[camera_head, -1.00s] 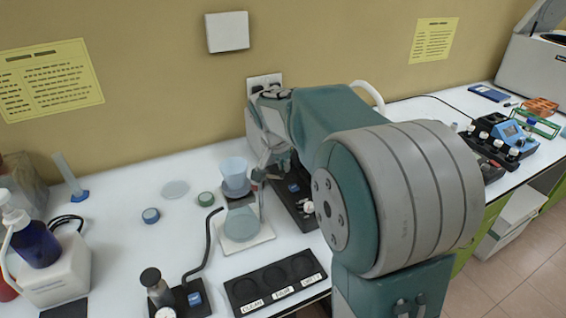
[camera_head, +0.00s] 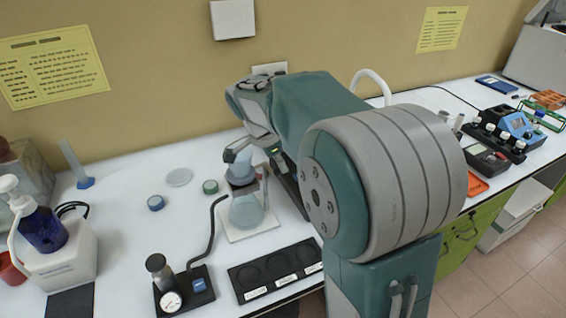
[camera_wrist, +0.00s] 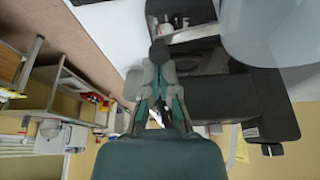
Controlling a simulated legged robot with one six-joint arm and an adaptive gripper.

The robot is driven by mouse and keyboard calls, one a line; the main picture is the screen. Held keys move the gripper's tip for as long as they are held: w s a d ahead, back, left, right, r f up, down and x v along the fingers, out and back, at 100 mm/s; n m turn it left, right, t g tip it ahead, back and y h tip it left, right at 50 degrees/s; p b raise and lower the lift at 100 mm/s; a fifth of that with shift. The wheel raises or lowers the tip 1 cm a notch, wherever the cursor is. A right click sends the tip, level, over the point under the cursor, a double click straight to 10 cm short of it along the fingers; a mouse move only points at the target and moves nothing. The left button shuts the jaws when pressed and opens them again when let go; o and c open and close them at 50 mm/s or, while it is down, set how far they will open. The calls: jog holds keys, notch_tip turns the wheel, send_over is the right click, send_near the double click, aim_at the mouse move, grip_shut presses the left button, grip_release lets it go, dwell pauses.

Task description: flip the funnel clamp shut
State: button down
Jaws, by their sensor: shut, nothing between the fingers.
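The translucent blue funnel (camera_head: 240,172) stands on top of the glass filter flask (camera_head: 246,211) in the head view. The funnel clamp sits at the joint between them, but it is too small and too covered for me to tell its position. My gripper (camera_head: 236,152) is at the funnel's upper rim, partly in front of it; I cannot tell whether it touches. In the wrist view my gripper (camera_wrist: 158,52) has its fingers together with nothing between them. A large pale translucent shape, probably the glassware, fills the top right corner there.
A black hose runs from near the flask to a pump unit with a gauge (camera_head: 171,301). A black three-well tray (camera_head: 240,283) lies in front. The wall is close behind.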

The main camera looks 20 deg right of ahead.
jog(key=shift+w, duration=0.1)
jog(key=shift+w, duration=0.75)
notch_tip(320, 180, up, 10)
jog(key=shift+d, duration=0.3)
dwell(0.3)
jog(key=shift+f, duration=0.1)
